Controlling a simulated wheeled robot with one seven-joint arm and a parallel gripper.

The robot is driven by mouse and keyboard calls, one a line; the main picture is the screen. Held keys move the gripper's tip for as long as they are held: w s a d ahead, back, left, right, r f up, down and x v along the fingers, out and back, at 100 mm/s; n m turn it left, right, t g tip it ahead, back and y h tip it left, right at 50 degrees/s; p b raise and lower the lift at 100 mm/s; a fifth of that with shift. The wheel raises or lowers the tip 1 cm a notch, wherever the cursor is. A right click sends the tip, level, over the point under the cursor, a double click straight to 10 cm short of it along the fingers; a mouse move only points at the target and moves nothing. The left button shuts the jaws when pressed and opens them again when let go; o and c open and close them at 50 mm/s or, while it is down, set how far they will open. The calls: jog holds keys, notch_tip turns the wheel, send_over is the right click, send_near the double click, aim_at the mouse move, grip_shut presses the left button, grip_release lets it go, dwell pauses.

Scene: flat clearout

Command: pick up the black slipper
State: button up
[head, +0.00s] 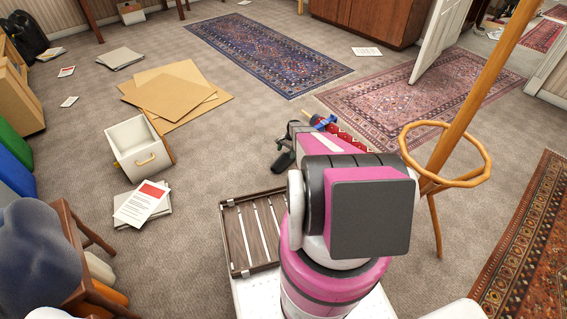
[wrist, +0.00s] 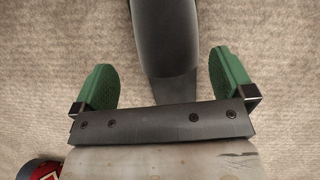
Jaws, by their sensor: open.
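The black slipper (wrist: 166,40) is in the wrist view, running from the top edge down to a narrower end just ahead of my gripper's dark palm bar. My gripper (wrist: 163,72) is open, with one green finger on each side of the slipper's near part. There is carpet showing between the slipper and both fingers, so neither finger touches it. I cannot tell the height of the fingers above the floor. In the head view a small dark shape (head: 284,158) shows left of my arm; I cannot tell whether it is slipper or gripper.
A red and blue object (wrist: 40,170) lies near my gripper's lower left in the wrist view. A slatted wooden crate (head: 253,231) sits in front of me. A white drawer (head: 138,148) and flat cardboard (head: 175,95) lie left. A wooden stand with a ring (head: 446,182) is right.

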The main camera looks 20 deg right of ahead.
aim_at(284, 156)
jog(key=x, duration=0.5)
jog(key=shift+w+a, duration=0.15)
jog(key=shift+w, duration=0.1)
jog(key=c, duration=1)
jog(key=shift+r, duration=0.2)
